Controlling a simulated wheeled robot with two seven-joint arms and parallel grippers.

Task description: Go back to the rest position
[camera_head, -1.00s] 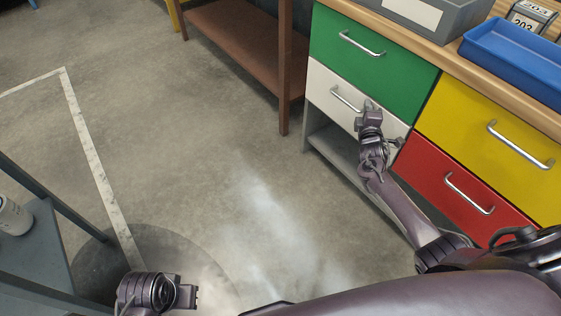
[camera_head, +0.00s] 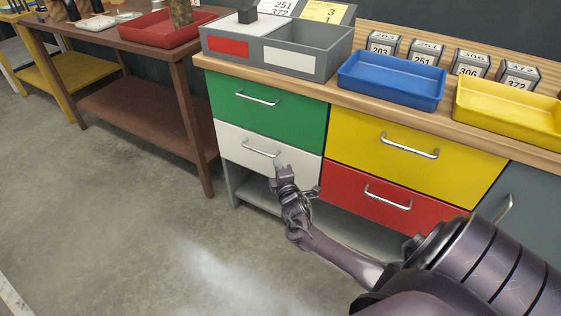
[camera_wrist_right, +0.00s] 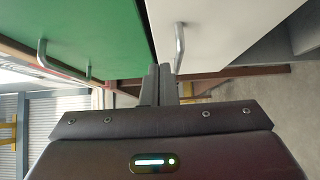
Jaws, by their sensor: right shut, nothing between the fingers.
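My right gripper (camera_head: 281,170) is shut and empty in front of the white drawer (camera_head: 236,148). Its fingertips appear close to the right end of that drawer's handle (camera_head: 262,152); I cannot tell whether they touch. In the right wrist view the shut fingers (camera_wrist_right: 166,72) point at the cabinet, between the green drawer (camera_wrist_right: 100,35) and the white drawer, with the white drawer's handle (camera_wrist_right: 179,45) just to their right. My left gripper is outside both current views.
The cabinet also has a yellow drawer (camera_head: 460,165) and a red drawer (camera_head: 350,200). On its wooden top stand a grey bin (camera_head: 325,70), a blue tray (camera_head: 385,105) and a yellow tray (camera_head: 510,130). A brown table (camera_head: 120,50) stands at the left. The floor (camera_head: 110,210) in front is clear.

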